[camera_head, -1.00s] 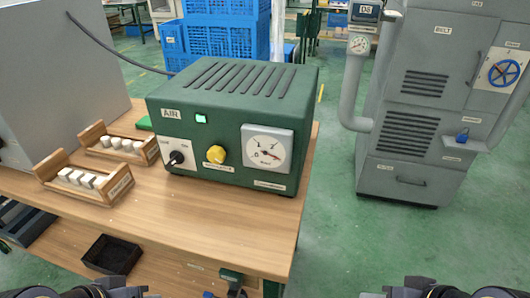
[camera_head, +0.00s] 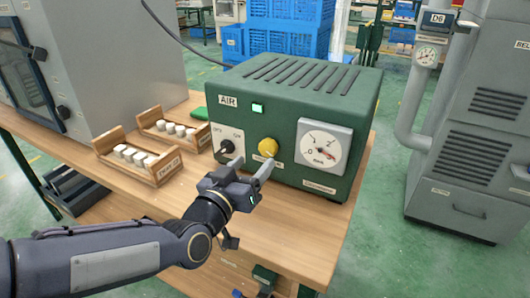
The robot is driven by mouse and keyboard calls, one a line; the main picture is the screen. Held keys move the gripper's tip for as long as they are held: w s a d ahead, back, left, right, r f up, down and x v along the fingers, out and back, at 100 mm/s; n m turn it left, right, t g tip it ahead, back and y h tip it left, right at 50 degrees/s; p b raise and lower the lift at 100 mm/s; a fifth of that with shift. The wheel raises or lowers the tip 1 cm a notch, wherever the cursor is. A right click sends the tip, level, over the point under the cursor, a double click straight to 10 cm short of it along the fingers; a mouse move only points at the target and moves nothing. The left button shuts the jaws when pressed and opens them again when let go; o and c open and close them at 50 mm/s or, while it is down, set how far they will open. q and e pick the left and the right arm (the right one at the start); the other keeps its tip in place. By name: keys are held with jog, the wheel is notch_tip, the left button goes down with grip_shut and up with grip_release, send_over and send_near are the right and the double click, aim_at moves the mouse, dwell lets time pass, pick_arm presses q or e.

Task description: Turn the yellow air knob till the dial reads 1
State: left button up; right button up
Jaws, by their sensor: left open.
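The yellow air knob (camera_head: 268,147) is on the front of the green AIR box (camera_head: 318,92), between the black switch (camera_head: 227,147) and the white dial (camera_head: 322,148). The dial has a red needle pointing to the lower right; its numbers are too small to read surely. A green light (camera_head: 257,108) is lit above the knob. My left gripper (camera_head: 250,166) is open in front of the box, just below the knob, its two fingers pointing at the panel. One finger is near the switch and the other is near the knob; nothing is between them. My right gripper is not in view.
Two wooden racks with white pieces, a front one (camera_head: 140,158) and a back one (camera_head: 172,128), stand left of the box on the wooden table (camera_head: 296,222). A grey cabinet (camera_head: 110,60) stands behind them. A grey machine (camera_head: 470,130) stands across the green floor at right.

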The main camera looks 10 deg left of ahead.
aim_at(265, 150)
pick_arm(q)
jog(key=x, duration=0.6)
jog(key=shift+w+d, duration=0.1)
jog(key=shift+w, duration=0.3)
